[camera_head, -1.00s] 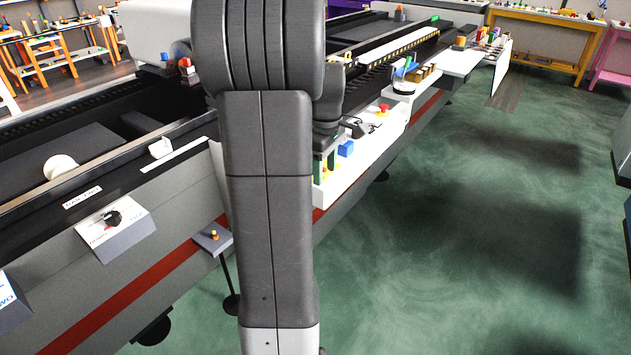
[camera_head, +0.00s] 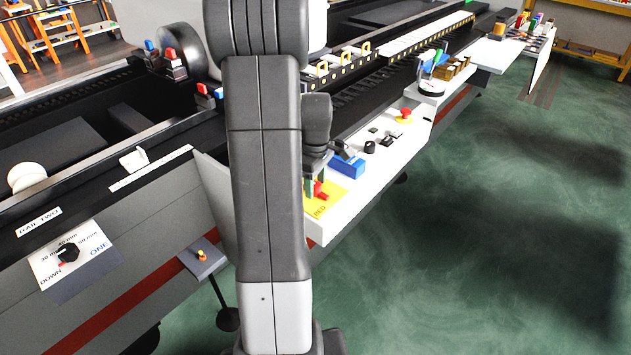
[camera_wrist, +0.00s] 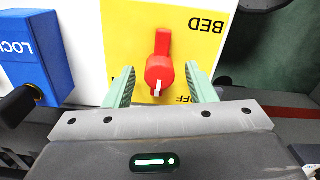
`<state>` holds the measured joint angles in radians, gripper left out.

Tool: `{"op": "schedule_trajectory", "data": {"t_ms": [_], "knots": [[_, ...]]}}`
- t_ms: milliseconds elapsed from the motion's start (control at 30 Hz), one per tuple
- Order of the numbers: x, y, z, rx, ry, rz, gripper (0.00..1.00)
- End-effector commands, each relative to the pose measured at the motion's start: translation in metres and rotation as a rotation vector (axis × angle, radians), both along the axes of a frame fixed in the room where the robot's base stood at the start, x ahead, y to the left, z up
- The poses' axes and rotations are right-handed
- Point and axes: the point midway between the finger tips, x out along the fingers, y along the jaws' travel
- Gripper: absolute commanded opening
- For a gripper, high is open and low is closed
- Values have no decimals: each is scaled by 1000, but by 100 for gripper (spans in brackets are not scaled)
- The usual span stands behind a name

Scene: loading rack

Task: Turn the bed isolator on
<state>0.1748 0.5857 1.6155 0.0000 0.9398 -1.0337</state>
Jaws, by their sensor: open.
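The bed isolator is a red rotary knob (camera_wrist: 160,72) on a yellow plate (camera_wrist: 120,40) printed BED and OFF, upside down in the wrist view. The knob's white mark (camera_wrist: 158,88) points toward the picture's bottom, near the partly hidden OFF. My gripper (camera_wrist: 160,69) is open, with one green finger on each side of the knob and visible gaps between. In the head view the red knob (camera_head: 321,191) and yellow plate (camera_head: 328,202) sit at the near end of the white console, with my gripper (camera_head: 318,180) at the knob, partly hidden by my arm.
A blue box marked LOCK (camera_wrist: 27,50) stands left of the plate in the wrist view and close to my gripper in the head view (camera_head: 347,166). A red button (camera_head: 404,116) and black knob (camera_head: 370,147) are farther along the console (camera_head: 385,165). Green floor lies open at right.

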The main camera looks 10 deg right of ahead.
Motion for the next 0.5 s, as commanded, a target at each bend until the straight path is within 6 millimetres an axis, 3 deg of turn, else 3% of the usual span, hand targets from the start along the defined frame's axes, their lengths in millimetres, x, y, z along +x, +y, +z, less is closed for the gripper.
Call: {"op": "schedule_trajectory", "data": {"t_ms": [67,300,500], "knots": [[0,0,0,0,0,0,50],[0,0,0,0,0,0,6],[0,0,0,1,1,-8,6]]}}
